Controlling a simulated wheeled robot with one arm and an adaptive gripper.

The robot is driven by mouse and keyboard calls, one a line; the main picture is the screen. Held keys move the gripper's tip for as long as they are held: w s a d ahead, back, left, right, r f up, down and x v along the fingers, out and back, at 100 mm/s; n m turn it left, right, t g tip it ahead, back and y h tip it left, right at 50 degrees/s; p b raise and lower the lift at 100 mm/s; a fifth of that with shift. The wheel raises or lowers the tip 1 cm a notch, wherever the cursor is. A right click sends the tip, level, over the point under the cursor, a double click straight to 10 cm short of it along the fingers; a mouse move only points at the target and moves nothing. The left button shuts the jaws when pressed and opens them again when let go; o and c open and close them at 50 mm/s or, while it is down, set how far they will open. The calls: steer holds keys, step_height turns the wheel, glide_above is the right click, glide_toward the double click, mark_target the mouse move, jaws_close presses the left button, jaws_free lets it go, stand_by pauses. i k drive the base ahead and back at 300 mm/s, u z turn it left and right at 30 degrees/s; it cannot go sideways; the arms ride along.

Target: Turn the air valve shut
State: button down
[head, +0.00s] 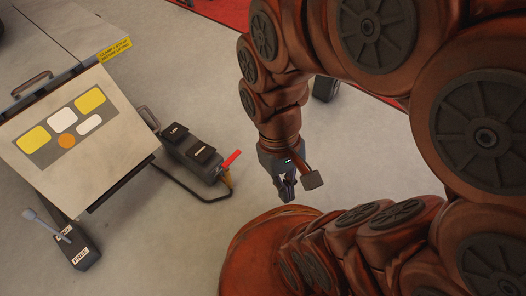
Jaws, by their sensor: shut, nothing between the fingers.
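The air valve shows in the head view as a red lever handle (231,159) on a small brass-coloured body (226,179). It sits at the right end of a dark pedal unit (191,153) on the floor. The lever slants up to the right. My gripper (287,195) is to the right of the valve and a little lower in the picture, pointing down. Its fingers are shut and hold nothing. It is apart from the valve, with bare floor showing between them.
A lift with a tilted pale panel (75,140) stands at the left, with a yellow label (115,50) above it. A black hose (190,190) curves below the pedal unit. A lock box (77,248) with a grey lever is at lower left. Grey floor (200,80) is open behind.

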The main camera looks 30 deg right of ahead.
mark_target(231, 159)
steer(key=z, duration=0.45)
steer(key=k, duration=0.8)
steer(key=u, duration=1.3)
steer(key=i, duration=0.5)
steer(key=z, duration=0.05)
